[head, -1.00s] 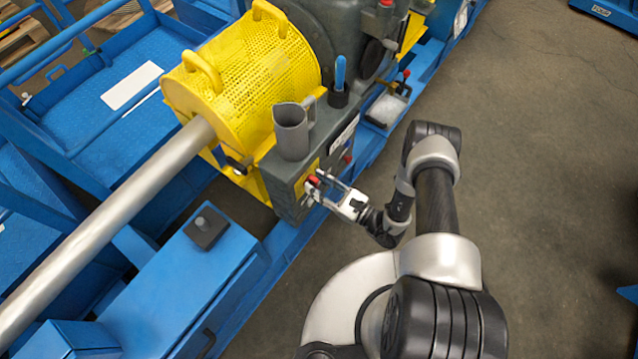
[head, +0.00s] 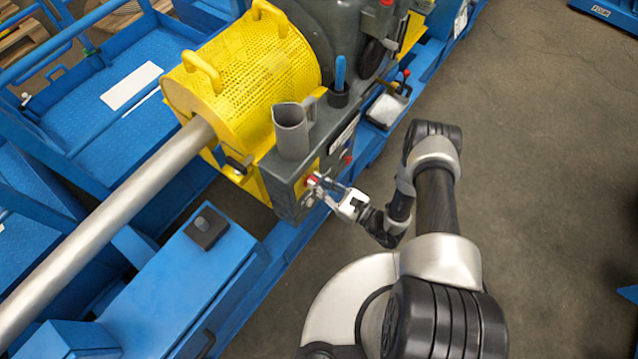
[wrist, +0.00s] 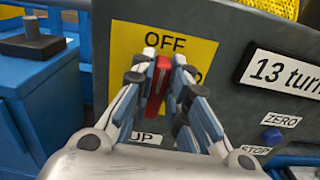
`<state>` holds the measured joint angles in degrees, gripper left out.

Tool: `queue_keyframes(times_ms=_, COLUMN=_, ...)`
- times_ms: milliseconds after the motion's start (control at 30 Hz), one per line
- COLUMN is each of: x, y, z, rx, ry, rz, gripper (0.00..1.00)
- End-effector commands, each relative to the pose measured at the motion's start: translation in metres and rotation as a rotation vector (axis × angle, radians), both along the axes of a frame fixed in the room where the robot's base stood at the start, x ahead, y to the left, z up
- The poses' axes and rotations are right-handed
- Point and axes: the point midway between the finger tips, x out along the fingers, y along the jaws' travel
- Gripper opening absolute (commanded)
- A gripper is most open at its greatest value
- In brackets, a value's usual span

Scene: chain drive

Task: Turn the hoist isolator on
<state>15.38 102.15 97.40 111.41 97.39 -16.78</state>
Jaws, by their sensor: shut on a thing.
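The hoist isolator is a red handle (wrist: 158,85) on a yellow plate (wrist: 125,48) on the grey panel. In the wrist view "OFF" is printed above the handle; other lettering is partly hidden by my fingers. The handle stands about upright, tilted slightly, its top near "OFF". My gripper (wrist: 160,72) is shut on the red handle, one finger on each side. In the head view my gripper (head: 322,184) reaches the panel's front face, and the red handle (head: 312,180) shows small at its fingertips.
A "13 turn" label (wrist: 285,72), a blue button (wrist: 271,137) and ZERO and STOP labels sit right of the plate. A grey cup-like holder (head: 292,132) stands on the panel's top. A yellow perforated guard (head: 250,70) is behind. Floor at right is clear.

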Motion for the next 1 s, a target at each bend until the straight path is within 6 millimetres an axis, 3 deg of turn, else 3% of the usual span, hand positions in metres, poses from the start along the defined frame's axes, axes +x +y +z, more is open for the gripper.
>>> queue_keyframes(times_ms=267, x=0.002, y=-0.002, z=-0.003, rx=0.089, ry=0.114, rz=0.000, gripper=0.00)
queue_keyframes(times_ms=1000, x=0.011, y=-0.008, z=-0.009, rx=0.512, ry=0.658, rz=-0.001, gripper=0.00)
